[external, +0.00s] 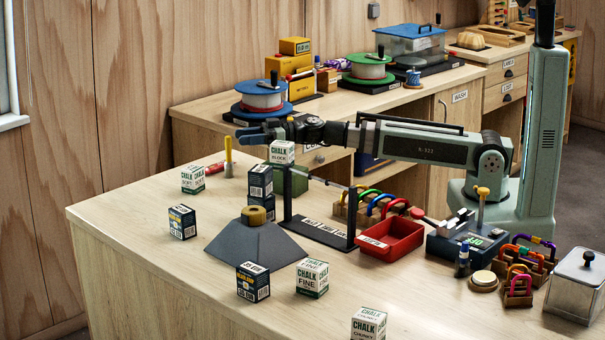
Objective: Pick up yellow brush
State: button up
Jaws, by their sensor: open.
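A thin upright yellow item (228,152), which looks like the yellow brush, stands near the table's back left edge. Its bristles cannot be made out at this size. My gripper (250,135) is open and reaches left from the arm, above the back of the table. In the picture its fingertips are just right of and above the yellow item. They look apart from it, but the depth between them is unclear. Nothing shows between the fingers.
Chalk boxes (193,179) and dark boxes (182,222) stand around a grey sloped block with a tape roll (257,215). A black rack (320,232), red tray (391,238), and carabiners stand to the right. Spools (262,96) stand on the rear bench. The front left tabletop is clear.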

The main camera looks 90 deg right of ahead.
aim_at(229, 157)
jog(key=x, duration=0.7)
jog(key=shift+w, duration=0.2)
grip_shut()
dwell(0.4)
